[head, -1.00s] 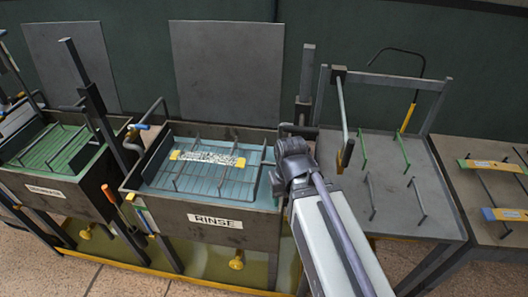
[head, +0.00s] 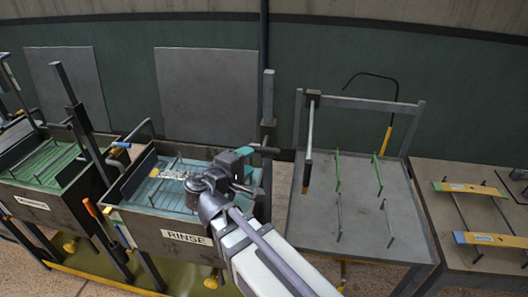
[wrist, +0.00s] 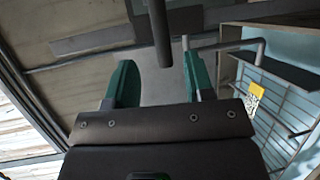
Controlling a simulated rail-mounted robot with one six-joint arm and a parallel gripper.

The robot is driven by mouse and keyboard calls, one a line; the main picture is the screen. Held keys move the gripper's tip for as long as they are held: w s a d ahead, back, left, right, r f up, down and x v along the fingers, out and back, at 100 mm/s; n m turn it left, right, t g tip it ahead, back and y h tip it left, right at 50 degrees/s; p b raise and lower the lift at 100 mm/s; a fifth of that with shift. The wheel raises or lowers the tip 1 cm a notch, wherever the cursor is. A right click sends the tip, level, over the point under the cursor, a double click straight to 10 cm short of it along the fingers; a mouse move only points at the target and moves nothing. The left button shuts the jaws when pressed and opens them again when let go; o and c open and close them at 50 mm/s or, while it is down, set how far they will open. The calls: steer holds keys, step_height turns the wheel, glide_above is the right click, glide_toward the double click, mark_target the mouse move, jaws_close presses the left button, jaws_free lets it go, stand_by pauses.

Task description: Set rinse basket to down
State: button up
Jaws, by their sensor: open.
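The rinse tank (head: 184,237), labelled RINSE, stands left of centre in the head view, with pale blue inside. The grey wire rinse basket (head: 160,191) sits inside it; its yellow-marked label strip is partly hidden by my arm. My gripper (head: 246,163) is over the tank's right side, near this post, with teal fingers apart. In the wrist view my gripper (wrist: 160,82) is open; a dark bar end shows between and beyond the fingers, and I cannot tell its distance. Basket wires (wrist: 285,115) show at right.
A green-bottomed tank (head: 32,203) with its own post (head: 75,100) stands at left. A grey table (head: 365,225) with a frame and hooks stands right of the rinse tank. Another rack (head: 475,215) with yellow and blue ends lies at far right. A grey panel (head: 205,95) is behind.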

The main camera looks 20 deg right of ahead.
mark_target(262, 152)
steer(key=b+x, duration=0.1)
steer(key=x, duration=0.7)
steer(key=shift+w+d, duration=0.2)
steer(key=shift+d, duration=0.1)
jaws_close()
